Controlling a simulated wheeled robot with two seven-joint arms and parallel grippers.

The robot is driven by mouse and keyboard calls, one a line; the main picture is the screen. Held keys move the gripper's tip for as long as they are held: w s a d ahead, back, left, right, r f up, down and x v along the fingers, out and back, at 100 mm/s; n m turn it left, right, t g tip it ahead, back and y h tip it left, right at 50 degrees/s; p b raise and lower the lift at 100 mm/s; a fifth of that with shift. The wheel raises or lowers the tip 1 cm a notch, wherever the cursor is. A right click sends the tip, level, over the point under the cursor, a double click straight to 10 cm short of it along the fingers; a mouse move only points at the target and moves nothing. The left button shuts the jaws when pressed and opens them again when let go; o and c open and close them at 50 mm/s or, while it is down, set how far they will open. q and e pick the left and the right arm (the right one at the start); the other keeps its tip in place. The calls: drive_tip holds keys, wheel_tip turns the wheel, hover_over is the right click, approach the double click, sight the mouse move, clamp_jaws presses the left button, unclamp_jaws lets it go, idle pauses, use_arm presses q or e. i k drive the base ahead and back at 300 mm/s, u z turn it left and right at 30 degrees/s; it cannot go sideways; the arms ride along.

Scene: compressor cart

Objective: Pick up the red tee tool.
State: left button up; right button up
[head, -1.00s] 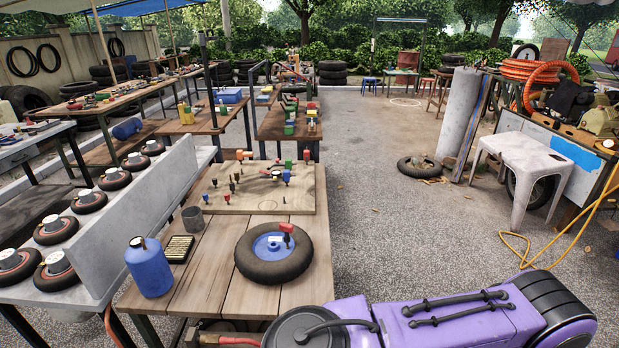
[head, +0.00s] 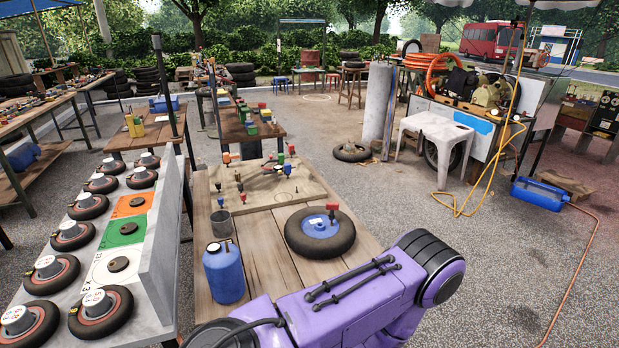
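A tool with a red tee-shaped head (head: 332,208) stands upright at the blue hub of a small wheel (head: 303,245) lying flat on the wooden table. Whether its lower end sits in the hub or only rests on it is too small to tell. A purple link of my own arm crosses the bottom middle, in front of the table's near right part. Neither of my grippers shows.
A blue bottle (head: 223,272) stands at the table's left, with a grey cup (head: 221,223) behind it. A grey rack (head: 155,268) with several small wheels is at left. Open gravel (head: 400,205) lies right of the table, before a white stool (head: 436,128).

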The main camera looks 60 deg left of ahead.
sight(331, 206)
drive_tip(key=u, duration=1.2)
